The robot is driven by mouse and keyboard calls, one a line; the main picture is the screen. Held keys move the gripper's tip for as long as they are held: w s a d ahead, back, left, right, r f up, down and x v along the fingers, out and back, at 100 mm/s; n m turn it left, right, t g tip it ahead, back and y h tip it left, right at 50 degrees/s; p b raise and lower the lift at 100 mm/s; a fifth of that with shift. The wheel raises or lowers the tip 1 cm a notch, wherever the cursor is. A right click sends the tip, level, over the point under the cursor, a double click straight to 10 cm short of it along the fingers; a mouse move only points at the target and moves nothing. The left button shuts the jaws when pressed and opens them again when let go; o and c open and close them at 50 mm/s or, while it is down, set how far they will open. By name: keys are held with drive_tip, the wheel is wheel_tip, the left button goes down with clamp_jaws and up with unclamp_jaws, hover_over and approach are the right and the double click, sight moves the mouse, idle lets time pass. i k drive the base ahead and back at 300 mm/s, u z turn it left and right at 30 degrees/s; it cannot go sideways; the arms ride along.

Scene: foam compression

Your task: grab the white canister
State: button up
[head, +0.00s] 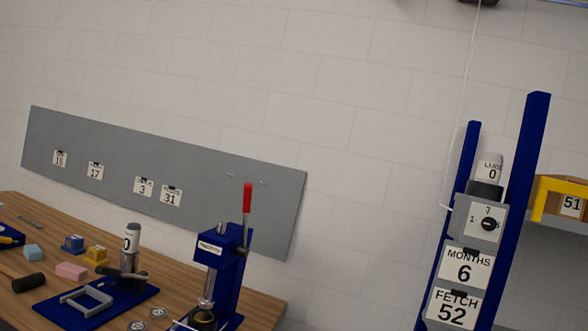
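Two pale cylinders could be the white canister, and I cannot tell which one is meant. The other, a whitish cylinder also marked 0 (490,167), sits in a black collar on top of a grey dial box on the blue frame at the right. My gripper does not show in this view, so its distance to either cylinder cannot be seen.
The wooden bench (35,212) holds a blue press with a red handle (247,200), a blue plate with a grey frame (86,299) and several small blocks. A grey tag board (220,190) leans behind. A blue frame (530,140) and yellow bin (546,205) are right.

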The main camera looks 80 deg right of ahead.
sight(490, 164)
drive_tip(key=i, duration=1.8)
drive_tip(key=z, duration=4.75)
drive_tip(key=i, duration=1.05)
